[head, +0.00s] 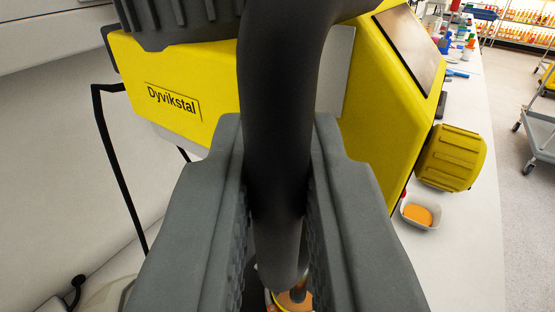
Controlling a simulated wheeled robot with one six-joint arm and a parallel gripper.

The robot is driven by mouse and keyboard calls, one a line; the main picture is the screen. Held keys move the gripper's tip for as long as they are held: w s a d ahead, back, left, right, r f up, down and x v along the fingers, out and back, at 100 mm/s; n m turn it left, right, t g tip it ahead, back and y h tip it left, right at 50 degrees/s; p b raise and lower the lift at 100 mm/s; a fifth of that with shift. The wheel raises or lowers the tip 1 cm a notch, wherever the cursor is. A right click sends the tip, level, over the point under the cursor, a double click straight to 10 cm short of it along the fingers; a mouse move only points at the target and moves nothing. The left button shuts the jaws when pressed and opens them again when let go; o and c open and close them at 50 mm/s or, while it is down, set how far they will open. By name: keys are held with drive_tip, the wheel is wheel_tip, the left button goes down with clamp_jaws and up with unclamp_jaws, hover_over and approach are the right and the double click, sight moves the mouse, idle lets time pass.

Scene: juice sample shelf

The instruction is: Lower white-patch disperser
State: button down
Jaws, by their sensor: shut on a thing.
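The disperser (215,120) is a yellow machine with "Dyvikstal" on its front and a pale grey-white patch (343,70) on its housing. A thick dark curved handle (278,90) comes from the top of the view and runs down its middle. My gripper (278,150) has its two grey fingers on either side of this handle and is shut on it. Below, between the fingers, part of a metal shaft (299,290) shows above orange contents with a yellow rim. The fingers and handle hide most of that vessel.
A yellow ribbed knob or drum (452,158) sticks out on the right. A small white dish of orange stuff (420,212) stands on the white bench (460,250). Coloured items lie farther along the bench. A grey cart (540,130) stands on the floor at right.

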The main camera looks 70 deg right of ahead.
sight(276, 282)
drive_tip(key=shift+f, duration=2.05)
drive_tip(key=c, duration=1.5)
unclamp_jaws()
drive_tip(key=shift+w, duration=0.1)
drive_tip(key=shift+a, duration=0.1)
drive_tip(key=shift+s+a+r, duration=0.2)
drive_tip(key=shift+s+a, duration=0.05)
drive_tip(key=shift+a, duration=0.3)
drive_tip(key=v, duration=1.6)
drive_tip(key=shift+a, duration=0.1)
